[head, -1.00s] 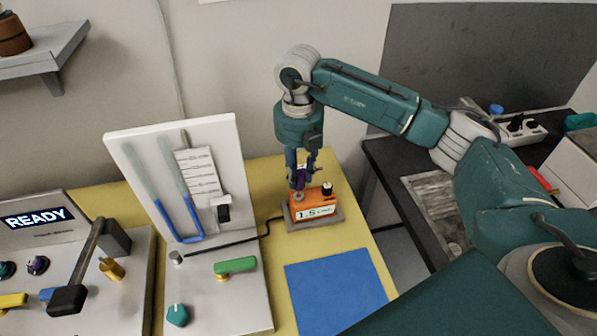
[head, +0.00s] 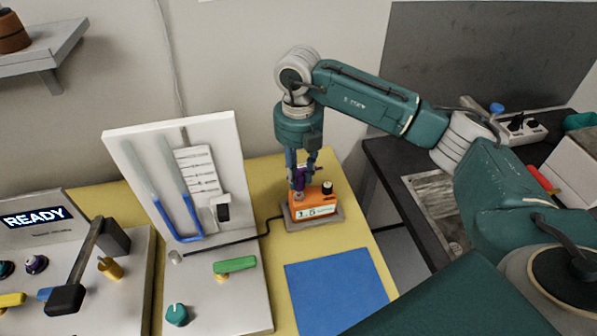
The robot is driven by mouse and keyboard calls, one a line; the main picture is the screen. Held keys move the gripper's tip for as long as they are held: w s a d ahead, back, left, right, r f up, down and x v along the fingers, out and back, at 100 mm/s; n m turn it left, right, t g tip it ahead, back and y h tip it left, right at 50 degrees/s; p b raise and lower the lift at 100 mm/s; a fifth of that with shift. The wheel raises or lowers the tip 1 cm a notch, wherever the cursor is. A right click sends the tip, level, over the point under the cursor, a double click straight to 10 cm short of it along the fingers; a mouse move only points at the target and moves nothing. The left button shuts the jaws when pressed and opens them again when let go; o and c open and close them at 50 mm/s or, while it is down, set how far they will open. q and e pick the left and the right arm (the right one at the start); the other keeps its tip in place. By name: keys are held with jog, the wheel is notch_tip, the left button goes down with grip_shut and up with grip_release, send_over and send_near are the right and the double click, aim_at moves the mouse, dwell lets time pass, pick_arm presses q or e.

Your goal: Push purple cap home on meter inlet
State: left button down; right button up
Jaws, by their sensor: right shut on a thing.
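The orange meter (head: 313,205) sits on a grey base (head: 312,222) on the yellow table, with a display on its front and a black knob on its top right. My right gripper (head: 301,180) points straight down over the meter's top left. It is shut on the purple cap (head: 300,182), which is at the meter's inlet; the fingers partly hide it. The cap looks upright and touching, but I cannot tell how deep it sits. My left gripper is not in view.
A white manometer panel (head: 225,155) with blue tubes stands left of the meter, its green-handled valve (head: 235,264) in front. A dark cable runs from panel to meter. A blue mat (head: 335,290) lies in front. A console reading READY (head: 35,217) is at far left.

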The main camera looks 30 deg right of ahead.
aim_at(299, 174)
jog(key=shift+f+b, duration=0.8)
jog(key=shift+f, duration=0.4)
jog(key=shift+f, duration=0.25)
jog(key=o, duration=1.1)
jog(key=shift+r, duration=0.1)
jog(key=shift+r, duration=0.1)
notch_tip(299, 174, up, 12)
jog(key=shift+f, duration=0.15)
jog(key=shift+s+f, duration=0.1)
